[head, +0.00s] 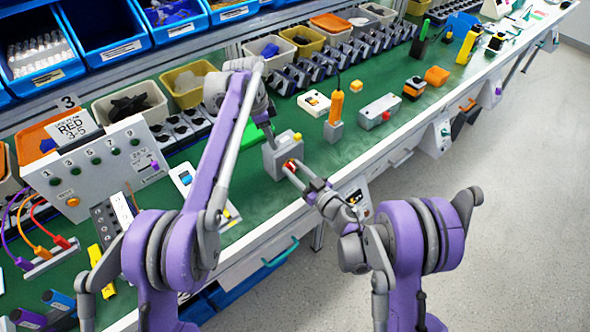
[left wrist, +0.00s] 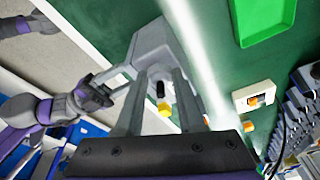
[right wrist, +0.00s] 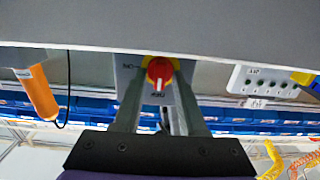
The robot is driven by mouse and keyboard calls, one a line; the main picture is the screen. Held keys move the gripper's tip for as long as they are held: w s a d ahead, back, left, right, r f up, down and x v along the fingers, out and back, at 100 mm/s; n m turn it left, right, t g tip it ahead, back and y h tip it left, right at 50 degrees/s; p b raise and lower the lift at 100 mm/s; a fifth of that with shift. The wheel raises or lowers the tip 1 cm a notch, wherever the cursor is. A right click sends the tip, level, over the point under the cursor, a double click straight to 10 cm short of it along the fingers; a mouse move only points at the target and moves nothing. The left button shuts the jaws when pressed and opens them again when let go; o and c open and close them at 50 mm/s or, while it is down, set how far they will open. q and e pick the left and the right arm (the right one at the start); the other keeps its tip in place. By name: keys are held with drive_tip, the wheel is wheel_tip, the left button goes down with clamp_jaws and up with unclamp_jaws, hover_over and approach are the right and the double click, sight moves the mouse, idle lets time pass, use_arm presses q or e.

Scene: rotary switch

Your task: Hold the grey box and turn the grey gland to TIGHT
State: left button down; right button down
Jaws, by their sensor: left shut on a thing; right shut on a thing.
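My right gripper (head: 290,170) is shut on this red knob from the front.
A grey box with a red button (head: 379,111), an orange-handled tool (head: 335,106) and a white switch box (head: 314,103) stand to the right. A grey panel with green buttons (head: 95,165) is at the left. Bins line the back. The bench front edge is close.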

idle(0.3)
use_arm(q)
drive_tip(key=m, duration=0.3)
drive_tip(key=m+g, duration=0.1)
drive_tip(key=m, duration=0.2)
drive_tip(key=shift+g, duration=0.3)
drive_tip(key=c, duration=0.5)
unclamp_jaws()
use_arm(e)
drive_tip(key=shift+c, duration=1.9)
unclamp_jaws()
drive_tip(key=v, duration=1.2)
